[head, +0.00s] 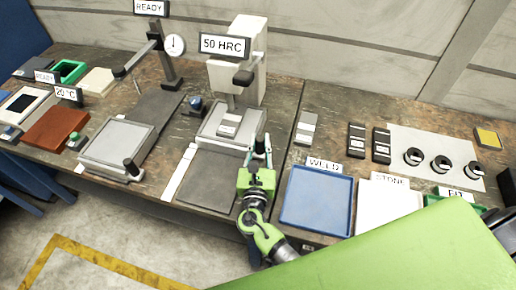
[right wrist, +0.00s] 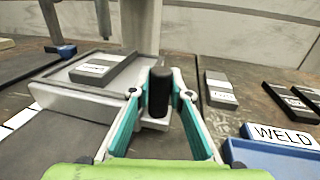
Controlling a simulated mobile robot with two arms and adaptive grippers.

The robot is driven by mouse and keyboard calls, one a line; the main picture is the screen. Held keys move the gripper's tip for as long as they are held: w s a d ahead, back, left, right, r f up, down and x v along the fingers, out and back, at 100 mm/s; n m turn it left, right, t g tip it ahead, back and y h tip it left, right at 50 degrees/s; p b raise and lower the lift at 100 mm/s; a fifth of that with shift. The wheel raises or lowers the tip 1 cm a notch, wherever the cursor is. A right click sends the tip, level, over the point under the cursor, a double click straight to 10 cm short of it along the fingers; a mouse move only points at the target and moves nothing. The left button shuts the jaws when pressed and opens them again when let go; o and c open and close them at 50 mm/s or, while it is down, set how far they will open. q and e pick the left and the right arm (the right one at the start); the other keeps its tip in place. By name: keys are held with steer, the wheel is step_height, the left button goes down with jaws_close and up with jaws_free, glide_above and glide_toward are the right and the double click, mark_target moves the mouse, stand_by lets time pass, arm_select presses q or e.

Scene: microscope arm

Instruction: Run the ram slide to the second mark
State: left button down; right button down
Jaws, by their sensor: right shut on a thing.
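A hardness tester (head: 236,60) with a "50 HRC" sign stands at the back middle of the bench. Its grey slide plate (head: 212,126) carries a small labelled block (head: 229,126). A black upright handle (right wrist: 158,92) stands at the plate's right front corner. My right gripper (head: 261,150) is at that corner, its fingers closed around the handle, one on each side in the right wrist view (right wrist: 158,100). My left gripper is not in view.
A similar grey plate (head: 118,140) with a black handle (head: 131,166) stands to the left. A blue "WELD" tray (head: 317,200) is close on the right, then a white "STONE" pad (head: 385,205). A dark flat area (head: 210,178) before the slide is clear.

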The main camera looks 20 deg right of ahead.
steer(key=c, duration=1.9)
jaws_free()
steer(key=shift+w+d+r, duration=0.1)
steer(key=shift+d, duration=0.05)
steer(key=shift+w, duration=0.1)
steer(key=v, duration=1.2)
